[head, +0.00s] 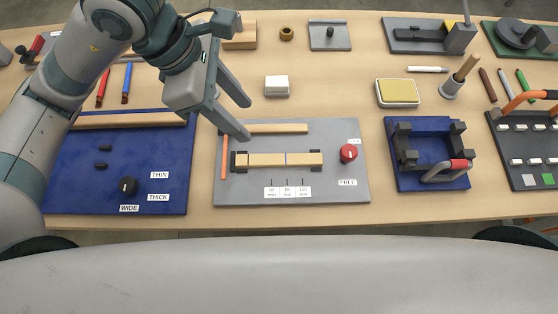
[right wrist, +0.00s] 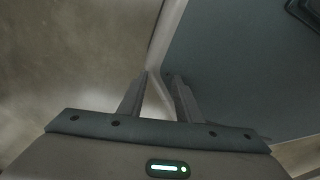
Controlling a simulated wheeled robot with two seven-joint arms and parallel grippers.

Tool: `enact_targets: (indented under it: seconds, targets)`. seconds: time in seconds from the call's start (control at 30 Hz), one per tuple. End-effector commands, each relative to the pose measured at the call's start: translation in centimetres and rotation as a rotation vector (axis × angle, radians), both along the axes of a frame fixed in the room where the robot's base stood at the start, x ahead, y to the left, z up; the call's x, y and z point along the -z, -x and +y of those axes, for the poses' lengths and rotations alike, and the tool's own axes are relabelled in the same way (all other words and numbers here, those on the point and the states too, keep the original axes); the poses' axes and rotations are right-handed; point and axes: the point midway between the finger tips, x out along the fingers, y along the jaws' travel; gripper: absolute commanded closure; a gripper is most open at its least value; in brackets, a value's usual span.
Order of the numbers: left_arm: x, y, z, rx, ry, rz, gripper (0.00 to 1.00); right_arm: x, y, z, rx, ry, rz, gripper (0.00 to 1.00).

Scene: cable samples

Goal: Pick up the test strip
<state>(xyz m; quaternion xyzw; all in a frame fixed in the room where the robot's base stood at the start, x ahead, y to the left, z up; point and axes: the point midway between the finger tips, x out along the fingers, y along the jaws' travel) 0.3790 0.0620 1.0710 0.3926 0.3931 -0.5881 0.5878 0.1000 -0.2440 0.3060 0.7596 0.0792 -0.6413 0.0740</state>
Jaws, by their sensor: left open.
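A thin orange strip (head: 225,158) stands out along the left edge of the grey board (head: 340,192) in the head view; it looks most like the test strip, though no label confirms this. A pale wooden bar (head: 270,160) with dark marks lies between black end blocks on the same board. My left gripper (head: 246,119) is open and empty, its fingers above the back left of the board, up and right of the orange strip. My right gripper (right wrist: 158,77) shows only in the right wrist view, open, with nothing between its fingers.
A red knob (head: 348,153) sits right of the bar. A blue board (head: 70,190) with a black dial lies left, and a blue fixture (head: 433,180) right. A small white block (head: 276,86) stands behind the grey board.

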Motion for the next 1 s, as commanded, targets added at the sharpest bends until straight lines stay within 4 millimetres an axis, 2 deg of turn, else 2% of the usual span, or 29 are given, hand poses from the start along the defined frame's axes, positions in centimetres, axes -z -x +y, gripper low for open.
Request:
enact_targets:
  seconds: [0.07,0.43,0.63,0.77,1.0]
  targets:
    - [0.8,0.0,0.0,0.000,0.000,0.000,0.55,0.7,-0.1,0.1,0.000,-0.002,-0.004,0.69]
    - [0.7,0.0,0.0,0.000,0.000,0.000,0.55,0.6,-0.2,0.1,0.000,-0.002,-0.006,0.69]
    - [1.3,0.0,-0.3,-0.001,0.000,0.001,0.55,0.5,0.3,-0.1,0.000,0.002,0.007,0.69]
    - [2.5,0.1,-0.8,0.001,0.000,0.004,0.55,0.4,1.4,-0.5,0.002,0.009,0.031,0.69]
    - [6.0,0.1,-2.3,0.000,0.000,0.007,0.55,-0.1,3.7,-1.2,0.005,0.022,0.083,0.69]
